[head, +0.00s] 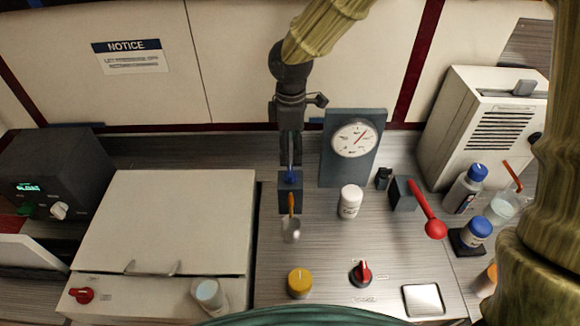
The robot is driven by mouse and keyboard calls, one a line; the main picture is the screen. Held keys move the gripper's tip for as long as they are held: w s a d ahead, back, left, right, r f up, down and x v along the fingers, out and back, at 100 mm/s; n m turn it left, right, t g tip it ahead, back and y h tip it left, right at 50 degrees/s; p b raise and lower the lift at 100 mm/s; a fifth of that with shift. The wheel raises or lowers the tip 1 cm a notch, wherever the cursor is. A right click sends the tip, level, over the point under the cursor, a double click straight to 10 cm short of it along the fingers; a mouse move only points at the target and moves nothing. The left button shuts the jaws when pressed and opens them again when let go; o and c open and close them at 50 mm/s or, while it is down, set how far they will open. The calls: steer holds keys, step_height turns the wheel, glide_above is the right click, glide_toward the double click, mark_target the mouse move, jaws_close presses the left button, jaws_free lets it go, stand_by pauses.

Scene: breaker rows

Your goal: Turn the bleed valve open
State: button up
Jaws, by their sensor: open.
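My gripper (290,148) points down in the head view, over a dark block (290,198) with a small blue part (291,177) on top. Its fingertips are small and partly overlap the blue part, so contact cannot be told. A red lever with a ball end (427,208) slants down from a dark box (402,194) to the right. A red and black knob (361,273) and a yellow knob (299,281) are on the front of the counter. The labels are too small to read, so I cannot tell which is the bleed valve.
A dial gauge (354,139) stands behind a white bottle (350,201). A clear cup with an orange stick (291,230) is in front of the dark block. Blue-capped bottles (465,188) stand right, near a vented box (475,126). A white lidded box (165,220) fills the left.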

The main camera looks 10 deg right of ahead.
mark_target(290, 170)
steer(key=shift+f+p, duration=1)
steer(key=shift+f, duration=3.2)
steer(key=shift+c, duration=0.2)
steer(key=c, duration=1)
